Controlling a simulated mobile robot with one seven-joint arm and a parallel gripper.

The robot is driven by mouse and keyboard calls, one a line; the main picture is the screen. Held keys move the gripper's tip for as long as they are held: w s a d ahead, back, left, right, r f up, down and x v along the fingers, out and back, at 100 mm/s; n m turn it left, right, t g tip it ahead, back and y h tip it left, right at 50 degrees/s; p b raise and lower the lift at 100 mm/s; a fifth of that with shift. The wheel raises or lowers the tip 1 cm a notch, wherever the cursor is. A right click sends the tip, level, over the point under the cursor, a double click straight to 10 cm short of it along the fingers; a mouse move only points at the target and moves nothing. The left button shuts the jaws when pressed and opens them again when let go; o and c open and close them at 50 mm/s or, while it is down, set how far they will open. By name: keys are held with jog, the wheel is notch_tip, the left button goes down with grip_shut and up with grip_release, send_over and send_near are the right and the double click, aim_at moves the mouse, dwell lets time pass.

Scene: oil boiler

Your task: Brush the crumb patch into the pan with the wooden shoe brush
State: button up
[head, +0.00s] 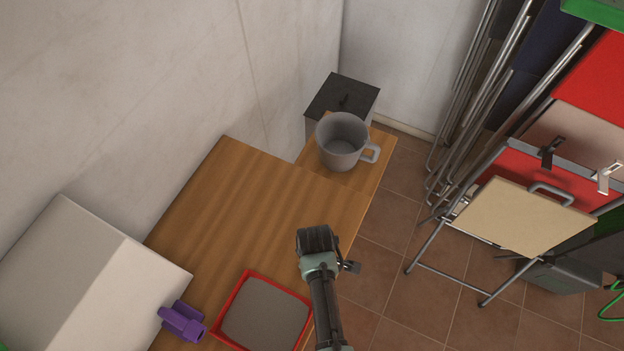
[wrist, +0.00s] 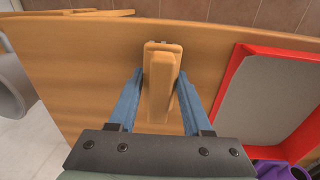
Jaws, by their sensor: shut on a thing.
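The wooden shoe brush (wrist: 161,62) is a long tan block between the two blue fingers of my gripper (wrist: 160,82) in the wrist view. The gripper is shut on it, over the wooden table. In the head view my gripper (head: 318,242) hides the brush beneath it. The pan (head: 265,312) has a red rim and a grey floor, and lies near the table's front, below and left of my gripper. It also shows at the right of the wrist view (wrist: 270,105), apart from the brush. I cannot make out the crumb patch in either view.
A grey mug (head: 341,150) stands at the table's far end, before a dark-topped bin (head: 343,95). A purple object (head: 183,321) lies left of the pan, beside a large white box (head: 85,270). Folding chairs (head: 530,215) stand on the tiled floor. The table's middle (head: 240,210) is clear.

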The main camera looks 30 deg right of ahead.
jog(key=shift+s+d, duration=0.25)
jog(key=shift+s, duration=0.15)
jog(key=shift+w+a+f, duration=0.1)
jog(key=shift+w+a, duration=0.65)
jog(key=shift+w, duration=0.2)
jog(key=shift+s+d+p, duration=0.3)
jog(key=shift+s+d, duration=0.45)
jog(key=shift+s, duration=0.2)
jog(key=shift+w+a, duration=0.4)
jog(key=shift+w, duration=0.1)
notch_tip(320, 180, up, 7)
jog(key=p, duration=0.6)
jog(key=shift+p, duration=0.35)
